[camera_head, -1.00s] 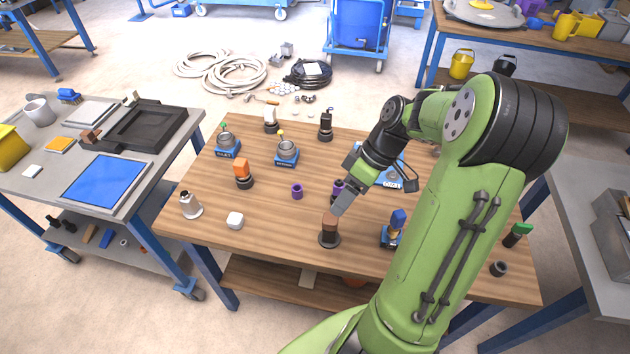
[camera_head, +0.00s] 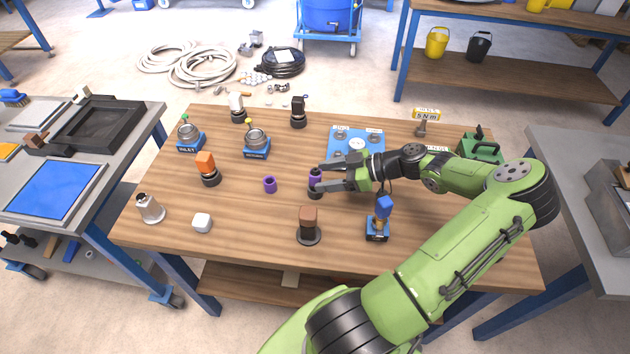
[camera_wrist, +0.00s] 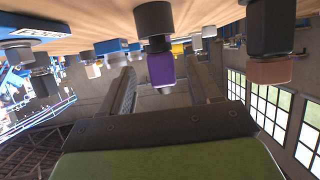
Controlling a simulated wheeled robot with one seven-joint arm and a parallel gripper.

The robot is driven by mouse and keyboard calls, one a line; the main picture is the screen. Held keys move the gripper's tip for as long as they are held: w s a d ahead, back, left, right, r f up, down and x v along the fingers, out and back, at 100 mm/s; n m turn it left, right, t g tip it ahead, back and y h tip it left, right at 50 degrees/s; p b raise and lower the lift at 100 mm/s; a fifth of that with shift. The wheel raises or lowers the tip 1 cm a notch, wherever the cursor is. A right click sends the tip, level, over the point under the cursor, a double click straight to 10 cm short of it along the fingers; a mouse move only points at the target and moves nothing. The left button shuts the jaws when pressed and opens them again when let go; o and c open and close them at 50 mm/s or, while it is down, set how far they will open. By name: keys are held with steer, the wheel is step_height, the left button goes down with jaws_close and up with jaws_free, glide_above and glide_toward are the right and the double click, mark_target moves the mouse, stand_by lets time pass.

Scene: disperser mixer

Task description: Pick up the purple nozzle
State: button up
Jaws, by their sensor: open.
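The purple nozzle (camera_head: 315,178) stands upright on the wooden table, with a dark collar and dark base. My gripper (camera_head: 318,179) is level with it, its fingers pointing left, open, one finger on each side of the nozzle. In the wrist view the purple nozzle (camera_wrist: 161,70) appears upside down between the two fingers (camera_wrist: 163,88), with visible gaps on both sides. A short purple ring (camera_head: 270,184) lies on the table to the left of the nozzle.
A brown-topped part (camera_head: 308,226) stands in front of my gripper, and a blue-topped part (camera_head: 379,218) stands to the right. A blue plate (camera_head: 345,146) lies behind.

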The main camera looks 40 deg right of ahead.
steer(key=b+x, duration=0.1)
steer(key=x, duration=0.4)
steer(key=shift+a+f, duration=0.15)
steer(key=shift+f, duration=0.1)
steer(key=c, duration=1.1)
